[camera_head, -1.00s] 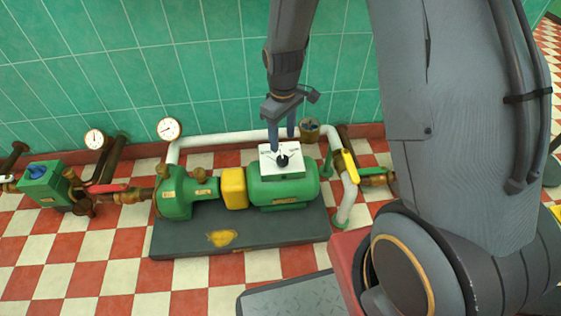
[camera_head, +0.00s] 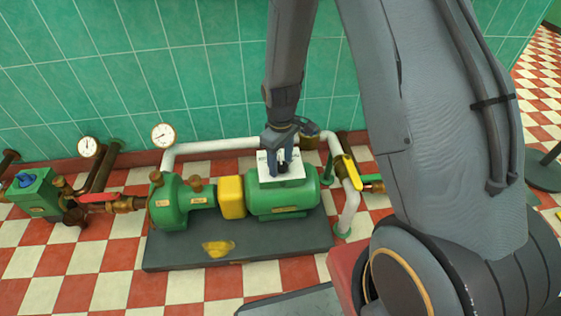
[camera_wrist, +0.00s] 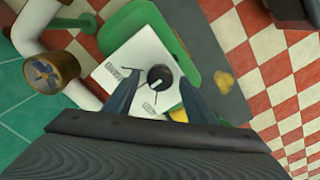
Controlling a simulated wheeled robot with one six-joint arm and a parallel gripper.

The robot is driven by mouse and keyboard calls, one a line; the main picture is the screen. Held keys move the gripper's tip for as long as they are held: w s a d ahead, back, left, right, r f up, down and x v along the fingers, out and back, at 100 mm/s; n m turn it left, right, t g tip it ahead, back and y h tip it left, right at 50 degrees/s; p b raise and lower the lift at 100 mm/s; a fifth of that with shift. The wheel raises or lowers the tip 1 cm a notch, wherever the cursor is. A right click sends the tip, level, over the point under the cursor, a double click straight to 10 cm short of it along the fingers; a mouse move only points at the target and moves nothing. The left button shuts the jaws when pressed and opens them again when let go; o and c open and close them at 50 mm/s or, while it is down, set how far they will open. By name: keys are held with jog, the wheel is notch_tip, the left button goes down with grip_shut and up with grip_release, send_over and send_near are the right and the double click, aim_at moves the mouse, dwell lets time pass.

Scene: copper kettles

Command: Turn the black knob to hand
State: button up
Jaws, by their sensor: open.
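The black knob (camera_wrist: 159,78) sits on a white control box (camera_wrist: 125,58) with small printed labels, on top of the green motor (camera_head: 283,202). A pale pointer line on the knob shows in the wrist view. My gripper (camera_head: 282,163) is open and close above the box in the head view. In the wrist view its two fingers (camera_wrist: 157,96) stand apart, one on each side of the knob, with nothing visibly held. In the head view the fingers partly hide the knob; I cannot tell whether they touch it.
A yellow coupling guard (camera_head: 232,195) and a green pump (camera_head: 178,203) share the dark base plate (camera_head: 170,255) with the motor. A white pipe (camera_head: 215,147) runs behind. A yellow valve lever (camera_head: 351,172) is right of the motor. The tiled wall (camera_head: 130,80) is behind.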

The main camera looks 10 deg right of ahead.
jog(key=c, duration=1)
jog(key=shift+c, duration=0.2)
jog(key=shift+r+m+p, duration=0.1)
jog(key=shift+m+p, duration=0.2)
jog(key=shift+p, duration=0.15)
jog(key=m+p, duration=0.3)
jog(key=p, duration=0.1)
jog(key=shift+r, duration=0.1)
jog(key=m+p, duration=0.4)
jog(key=m, duration=0.1)
jog(key=shift+d, duration=0.1)
jog(key=shift+w+m+p, duration=0.1)
jog(key=shift+m+p, duration=0.2)
jog(key=o, duration=1)
